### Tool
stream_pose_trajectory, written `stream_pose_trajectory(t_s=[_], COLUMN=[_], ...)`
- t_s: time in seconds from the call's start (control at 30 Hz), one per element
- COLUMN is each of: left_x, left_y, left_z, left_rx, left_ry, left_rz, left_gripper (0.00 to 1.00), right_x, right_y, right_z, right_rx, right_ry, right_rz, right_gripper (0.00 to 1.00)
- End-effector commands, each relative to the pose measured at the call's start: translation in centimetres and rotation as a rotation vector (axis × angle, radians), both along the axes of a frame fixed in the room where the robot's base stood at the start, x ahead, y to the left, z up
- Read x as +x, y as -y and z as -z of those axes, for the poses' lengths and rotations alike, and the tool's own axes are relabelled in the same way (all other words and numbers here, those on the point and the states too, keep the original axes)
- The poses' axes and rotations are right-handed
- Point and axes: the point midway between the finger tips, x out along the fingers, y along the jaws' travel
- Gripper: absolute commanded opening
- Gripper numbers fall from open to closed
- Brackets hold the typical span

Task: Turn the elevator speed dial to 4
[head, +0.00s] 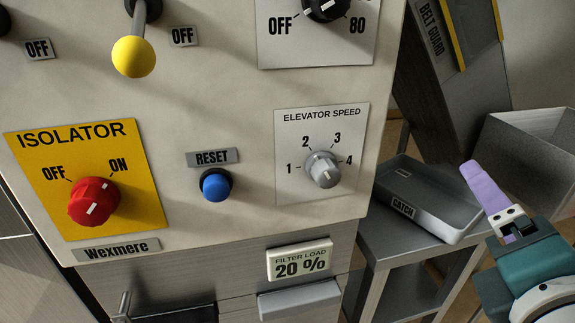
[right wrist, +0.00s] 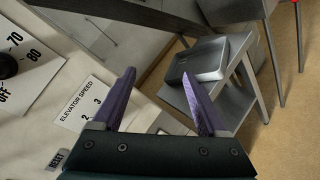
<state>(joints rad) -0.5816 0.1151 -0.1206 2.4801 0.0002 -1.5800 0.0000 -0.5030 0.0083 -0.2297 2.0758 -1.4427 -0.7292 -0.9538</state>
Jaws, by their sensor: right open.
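The elevator speed dial (head: 323,169) is a grey knob on a white plate marked 1, 2, 3 and 4, at the lower right of the cream panel. A white mark shows on its face; I cannot tell for certain which number it points to. My right gripper (head: 470,169) is right of the panel, apart from the dial, with purple fingers. In the right wrist view the gripper (right wrist: 158,77) is open with nothing between its fingers. The elevator speed plate (right wrist: 88,104) shows there at the left, with the knob hidden behind my gripper. My left gripper is not in view.
A grey catch tray (head: 425,203) sits on a metal stand between panel and gripper. The blue reset button (head: 215,185) and red isolator knob (head: 93,201) are left of the dial. A black dial (head: 325,8) is above. A filter load display (head: 300,260) is below.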

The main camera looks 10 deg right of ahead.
Motion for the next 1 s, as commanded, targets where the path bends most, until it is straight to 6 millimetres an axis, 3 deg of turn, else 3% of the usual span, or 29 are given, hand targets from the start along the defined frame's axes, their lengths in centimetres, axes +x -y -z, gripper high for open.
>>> stream_pose_trajectory(t_s=[0.03, 0.2, 0.33, 0.57, 0.8, 1.0], left_x=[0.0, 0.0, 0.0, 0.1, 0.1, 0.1], left_y=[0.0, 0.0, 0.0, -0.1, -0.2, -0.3], left_z=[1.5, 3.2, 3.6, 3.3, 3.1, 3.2], left_rx=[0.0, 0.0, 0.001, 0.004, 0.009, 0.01], left_ry=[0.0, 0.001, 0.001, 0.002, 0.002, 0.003], left_rz=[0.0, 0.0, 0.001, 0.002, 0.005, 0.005], left_gripper=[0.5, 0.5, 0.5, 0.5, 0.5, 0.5], right_x=[0.9, 2.6, 2.8, 4.6, 9.2, 11.9], right_y=[-1.8, -8.4, -11.4, -12.3, -12.1, -12.1], right_z=[1.0, 2.4, 3.7, 3.8, 3.8, 3.9], right_rx=[-0.188, -0.78, -1.027, -1.113, -1.106, -1.107], right_ry=[-0.03, -0.12, -0.156, -0.165, -0.165, -0.166], right_rz=[-0.094, -0.371, -0.484, -0.517, -0.515, -0.515], right_gripper=[0.76, 0.76, 0.76, 0.76, 0.76, 0.76])
